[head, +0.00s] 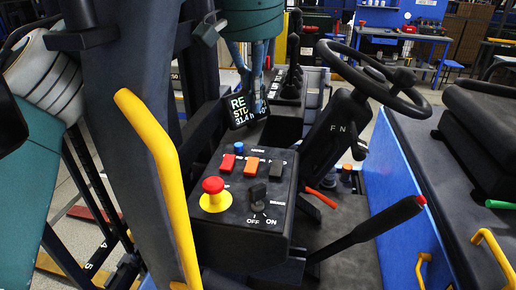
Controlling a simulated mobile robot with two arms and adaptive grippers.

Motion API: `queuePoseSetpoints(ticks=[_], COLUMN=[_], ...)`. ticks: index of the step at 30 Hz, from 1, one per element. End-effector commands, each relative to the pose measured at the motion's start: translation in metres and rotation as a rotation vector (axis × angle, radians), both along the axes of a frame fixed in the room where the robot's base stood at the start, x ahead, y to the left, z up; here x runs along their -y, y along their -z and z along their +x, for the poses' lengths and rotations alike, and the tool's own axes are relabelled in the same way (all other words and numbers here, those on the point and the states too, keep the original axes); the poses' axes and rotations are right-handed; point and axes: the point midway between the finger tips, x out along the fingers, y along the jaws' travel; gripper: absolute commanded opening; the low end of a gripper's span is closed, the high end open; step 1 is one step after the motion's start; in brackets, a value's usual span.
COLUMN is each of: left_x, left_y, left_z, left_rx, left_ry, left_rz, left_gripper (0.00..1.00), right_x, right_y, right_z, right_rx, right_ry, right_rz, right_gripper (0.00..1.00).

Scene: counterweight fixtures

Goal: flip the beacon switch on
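The small labels are too blurred to tell which is the beacon switch. A black rotary knob (258,193) sits above OFF and ON marks; its setting is unclear. My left gripper (251,88) hangs from a teal wrist at the top centre, above and behind the box, in front of the display. It appears clear of the switches. Its fingertips are hard to make out against the dark display. My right gripper is not in view.
A red mushroom button (213,187) on a yellow base and a blue button (239,147) share the panel. A display (243,107), steering wheel (375,75) and black lever (370,228) stand close around. A yellow grab bar (160,170) rises at the left.

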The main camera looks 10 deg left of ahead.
Motion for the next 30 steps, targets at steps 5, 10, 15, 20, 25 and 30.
queuePoseSetpoints(ticks=[5,10,15,20,25,30], left_x=[0.0,-0.001,-0.001,0.0,0.0,0.0], left_y=[0.012,0.04,0.076,0.105,0.127,0.137], left_z=[0.002,0.007,0.014,0.02,0.024,0.026], left_rx=[-0.003,-0.004,-0.005,-0.004,-0.004,-0.001], left_ry=[0.001,0.001,0.0,0.0,0.0,-0.001], left_rz=[-0.002,-0.001,-0.002,-0.002,-0.003,-0.003], left_gripper=[0.0,0.0,0.0,0.0,0.0,0.0], right_x=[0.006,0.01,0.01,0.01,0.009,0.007], right_y=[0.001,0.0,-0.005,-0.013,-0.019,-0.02], right_z=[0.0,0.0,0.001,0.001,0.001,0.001], right_rx=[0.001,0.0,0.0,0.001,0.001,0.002], right_ry=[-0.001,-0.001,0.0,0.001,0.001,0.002], right_rz=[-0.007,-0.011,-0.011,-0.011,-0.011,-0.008], right_gripper=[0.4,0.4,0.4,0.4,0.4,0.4])
